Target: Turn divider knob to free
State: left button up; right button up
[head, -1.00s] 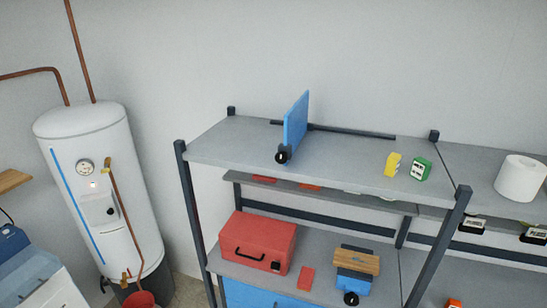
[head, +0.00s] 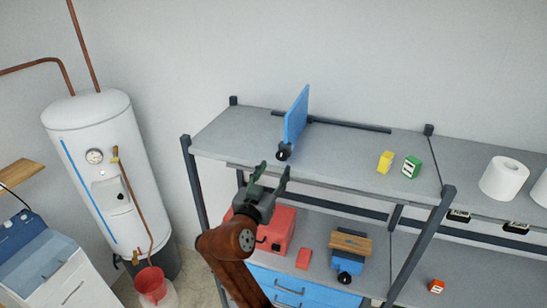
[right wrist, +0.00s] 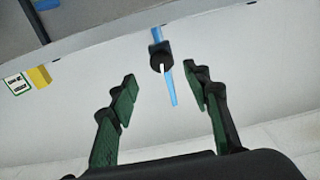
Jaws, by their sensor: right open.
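A blue upright divider (head: 297,115) stands on the top shelf (head: 230,135). Its round black knob (head: 284,152) sits at the divider's front lower end, near the shelf's front edge. In the right wrist view the black knob (right wrist: 161,62) with a white mark shows ahead, between the fingers' directions, with the blue divider (right wrist: 168,88) behind it. My right gripper (head: 273,176) is open and empty, just in front of and below the knob, apart from it. It also shows in the right wrist view (right wrist: 160,84). My left gripper is not in view.
A red toolbox (head: 277,232) is on the shelf below, behind my right arm. A white water heater (head: 100,165) stands left.

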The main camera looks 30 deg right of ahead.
aim_at(281, 158)
jog(key=p+x, duration=0.2)
jog(key=x, duration=0.4)
jog(key=shift+w+d, duration=0.1)
jog(key=shift+w, duration=0.05)
jog(key=shift+w+d+f+p, duration=0.1)
jog(key=shift+w+d+p, duration=0.15)
jog(key=shift+p, duration=0.1)
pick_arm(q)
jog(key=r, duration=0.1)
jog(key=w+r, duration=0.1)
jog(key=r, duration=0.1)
pick_arm(e)
jog(key=shift+c, duration=0.2)
